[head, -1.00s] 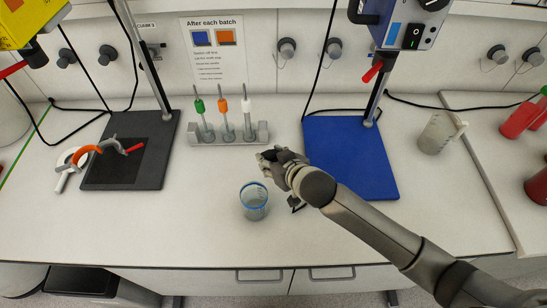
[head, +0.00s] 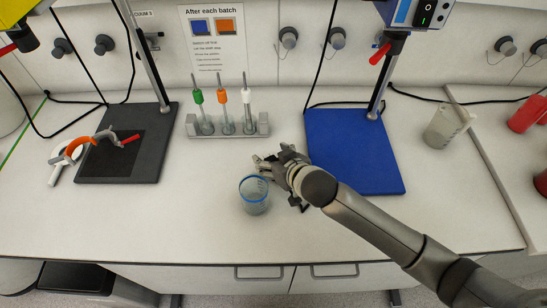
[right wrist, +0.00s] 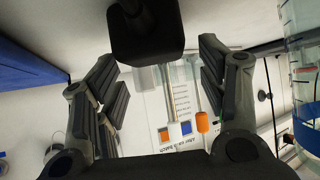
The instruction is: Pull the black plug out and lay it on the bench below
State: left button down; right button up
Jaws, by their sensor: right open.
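I cannot pick out the black plug for certain. Two dark grey rounded fittings, a left one (head: 62,47) and a right one (head: 103,45), sit on the back wall at the left of the head view. Black cables pass near them. My right gripper (head: 265,163) is open above the bench, just behind the beaker and in front of the rod rack. In the right wrist view its fingers (right wrist: 158,90) stand wide apart with nothing between their tips. A black block (right wrist: 146,30) fills the top there; I cannot tell what it is. My left gripper is out of view.
A blue-rimmed beaker (head: 254,203) stands close to the gripper. A rack (head: 262,127) of rods with green, orange and white collars is behind. A blue stand base (head: 355,150) lies right, a black one (head: 95,172) left. The front left bench is clear.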

jog(key=shift+s+d, duration=0.1)
jog(key=shift+s, duration=0.05)
jog(key=v, duration=1.1)
jog(key=shift+s+r, duration=0.25)
jog(key=shift+r, duration=0.05)
jog(key=shift+d, duration=0.1)
